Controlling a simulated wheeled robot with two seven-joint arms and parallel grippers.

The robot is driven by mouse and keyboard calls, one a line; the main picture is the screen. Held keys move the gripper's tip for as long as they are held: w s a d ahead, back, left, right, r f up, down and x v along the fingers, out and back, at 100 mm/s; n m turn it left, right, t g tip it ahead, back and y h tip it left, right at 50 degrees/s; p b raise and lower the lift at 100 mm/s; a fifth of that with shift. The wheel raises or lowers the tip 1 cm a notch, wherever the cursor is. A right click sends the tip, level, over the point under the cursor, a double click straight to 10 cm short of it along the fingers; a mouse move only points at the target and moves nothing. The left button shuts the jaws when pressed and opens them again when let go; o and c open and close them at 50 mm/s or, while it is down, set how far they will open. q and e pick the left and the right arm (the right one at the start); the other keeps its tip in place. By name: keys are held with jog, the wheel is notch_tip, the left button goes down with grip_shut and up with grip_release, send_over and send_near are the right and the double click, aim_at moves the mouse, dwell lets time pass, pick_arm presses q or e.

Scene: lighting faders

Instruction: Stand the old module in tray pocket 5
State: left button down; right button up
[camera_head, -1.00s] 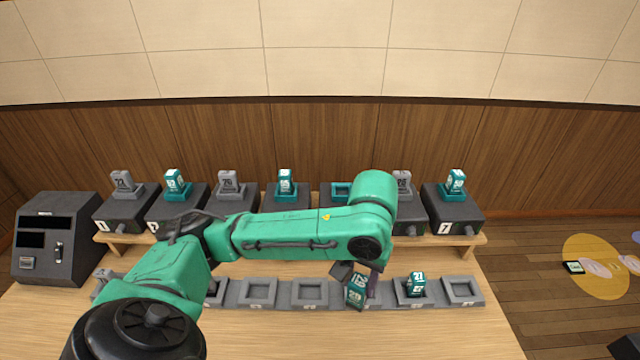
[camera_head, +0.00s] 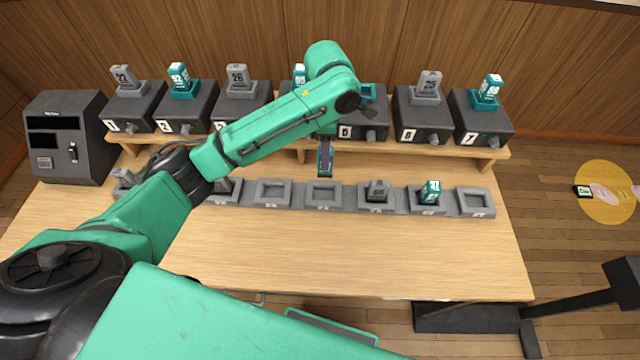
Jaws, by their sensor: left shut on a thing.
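My left gripper (camera_head: 326,143) points down and is shut on a teal module (camera_head: 326,172), which is partly hidden by a finger. The module hangs upright, or nearly so, just above and behind an empty grey tray pocket (camera_head: 323,200), apparently pocket 5; its label is too small to read. The tray (camera_head: 248,203) runs along the table. My right gripper is not in view.
A teal module (camera_head: 431,190) stands further right in the tray; the end pocket (camera_head: 475,203) is empty. Numbered dark bases with modules line the shelf behind, and one teal socket (camera_head: 368,92) there looks empty. A dark console (camera_head: 68,135) stands at left. The front table is clear.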

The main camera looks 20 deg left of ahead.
pick_arm(q)
notch_tip(320, 180, down, 12)
jog(key=shift+a, duration=0.1)
jog(key=shift+f+p, duration=0.1)
jog(key=shift+p, duration=0.2)
jog(key=shift+c, duration=2.1)
grip_release()
notch_tip(320, 180, up, 12)
jog(key=shift+r+b, duration=0.15)
jog(key=shift+b, duration=0.15)
